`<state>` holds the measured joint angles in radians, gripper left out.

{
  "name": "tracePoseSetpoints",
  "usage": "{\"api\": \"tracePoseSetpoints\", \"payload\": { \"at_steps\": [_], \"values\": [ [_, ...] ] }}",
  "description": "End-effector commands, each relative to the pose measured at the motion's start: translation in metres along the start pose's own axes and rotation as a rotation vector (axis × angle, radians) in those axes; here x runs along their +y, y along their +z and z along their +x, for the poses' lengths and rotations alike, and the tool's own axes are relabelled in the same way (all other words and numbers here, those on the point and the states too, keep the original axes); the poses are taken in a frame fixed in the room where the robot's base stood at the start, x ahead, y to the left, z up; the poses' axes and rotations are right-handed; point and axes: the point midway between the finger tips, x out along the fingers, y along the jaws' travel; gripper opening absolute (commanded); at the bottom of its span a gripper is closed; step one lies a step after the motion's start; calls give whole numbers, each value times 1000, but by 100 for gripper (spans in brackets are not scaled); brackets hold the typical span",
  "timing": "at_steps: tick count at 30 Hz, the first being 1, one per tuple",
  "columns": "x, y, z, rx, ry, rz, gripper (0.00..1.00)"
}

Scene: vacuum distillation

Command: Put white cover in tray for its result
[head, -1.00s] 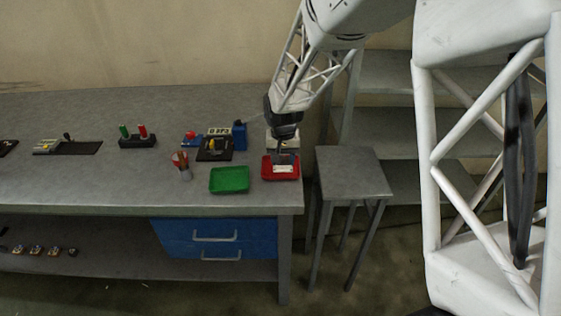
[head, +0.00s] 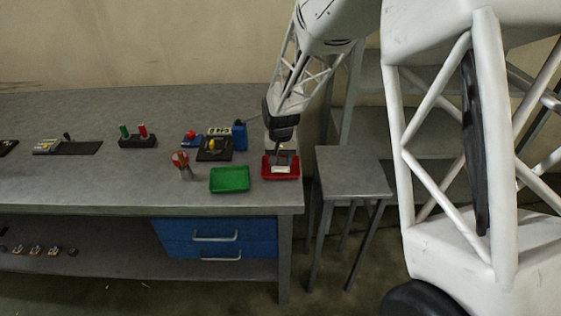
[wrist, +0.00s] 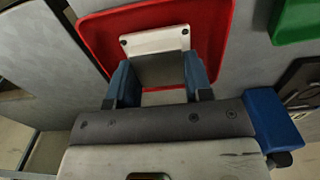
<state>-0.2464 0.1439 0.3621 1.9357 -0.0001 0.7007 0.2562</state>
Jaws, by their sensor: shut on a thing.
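The white cover (head: 281,169) is at the red tray (head: 293,176) near the right end of the bench. In the wrist view the white cover (wrist: 155,40) is a pale plate with dark screws, seen against the inside of the red tray (wrist: 105,28). My gripper (head: 282,153) is over the red tray, pointing down. In the wrist view my gripper (wrist: 160,75) has its two blue-grey fingers on either side of the cover, shut on it. I cannot tell whether the cover touches the tray floor.
A green tray (head: 229,179) lies just left of the red tray. A cup with red-handled tools (head: 182,166), a black device (head: 214,150) and a blue container (head: 239,136) stand nearby. A grey stool (head: 353,172) is right of the bench.

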Motion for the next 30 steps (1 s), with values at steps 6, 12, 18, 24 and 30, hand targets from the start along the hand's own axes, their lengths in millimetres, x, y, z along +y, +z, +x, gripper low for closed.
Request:
{"api": "tracePoseSetpoints", "payload": {
  "at_steps": [6, 12, 18, 24, 30],
  "values": [
    [0, 0, 9, 1, 0, 0, 15],
    [0, 0, 9, 1, 0, 0, 15],
    [0, 0, 12, 0, 0, 0, 51],
    [0, 0, 12, 1, 0, 0, 72],
    [0, 0, 12, 1, 0, 0, 72]
  ]
}}
